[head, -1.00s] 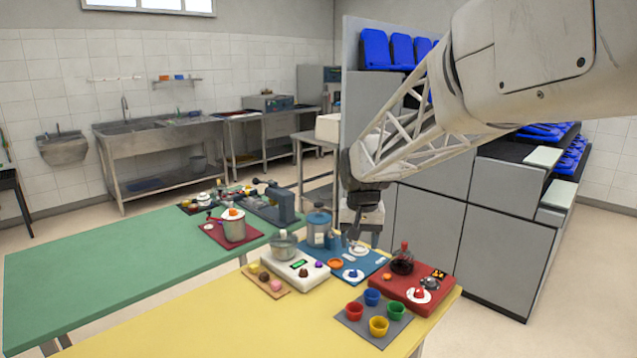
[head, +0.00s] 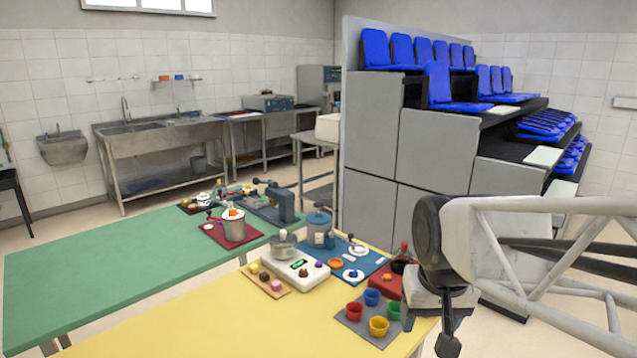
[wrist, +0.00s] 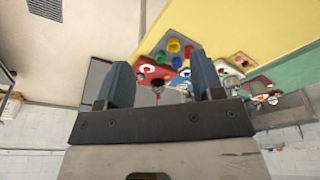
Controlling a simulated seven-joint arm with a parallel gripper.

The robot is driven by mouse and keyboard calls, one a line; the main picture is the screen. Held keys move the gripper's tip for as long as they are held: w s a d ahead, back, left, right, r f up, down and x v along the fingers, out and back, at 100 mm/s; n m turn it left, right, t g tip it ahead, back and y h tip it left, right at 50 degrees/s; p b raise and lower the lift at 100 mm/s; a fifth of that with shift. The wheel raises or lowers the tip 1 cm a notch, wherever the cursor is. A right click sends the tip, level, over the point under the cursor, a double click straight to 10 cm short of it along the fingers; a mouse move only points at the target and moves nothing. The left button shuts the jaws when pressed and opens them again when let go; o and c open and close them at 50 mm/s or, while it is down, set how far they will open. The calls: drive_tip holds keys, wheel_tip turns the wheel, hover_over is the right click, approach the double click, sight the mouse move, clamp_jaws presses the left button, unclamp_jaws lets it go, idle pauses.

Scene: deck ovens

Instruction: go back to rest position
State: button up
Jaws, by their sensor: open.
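My gripper (head: 449,342) is at the lower right in the head view, beside the right end of the yellow table (head: 230,318) and partly in front of it. In the wrist view my gripper (wrist: 163,82) shows two blue-grey fingers spread apart with nothing between them. The table's goods lie well beyond the fingertips there. No object is held.
The yellow table carries a grey mat with several coloured cups (head: 378,326), a white scale (head: 295,265), a blue board (head: 372,264) and a red board (head: 388,285), partly hidden by my arm. A green table (head: 120,270) adjoins it. Grey tiered blue seating (head: 438,146) stands behind.

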drive_tip(key=s+d+f, duration=0.1)
drive_tip(key=s+f, duration=0.1)
drive_tip(key=s, duration=0.6)
drive_tip(key=shift+s+d+f, duration=0.15)
drive_tip(key=shift+s+f, duration=0.1)
drive_tip(key=shift+f, duration=0.1)
drive_tip(key=shift+w, duration=0.15)
idle(2.0)
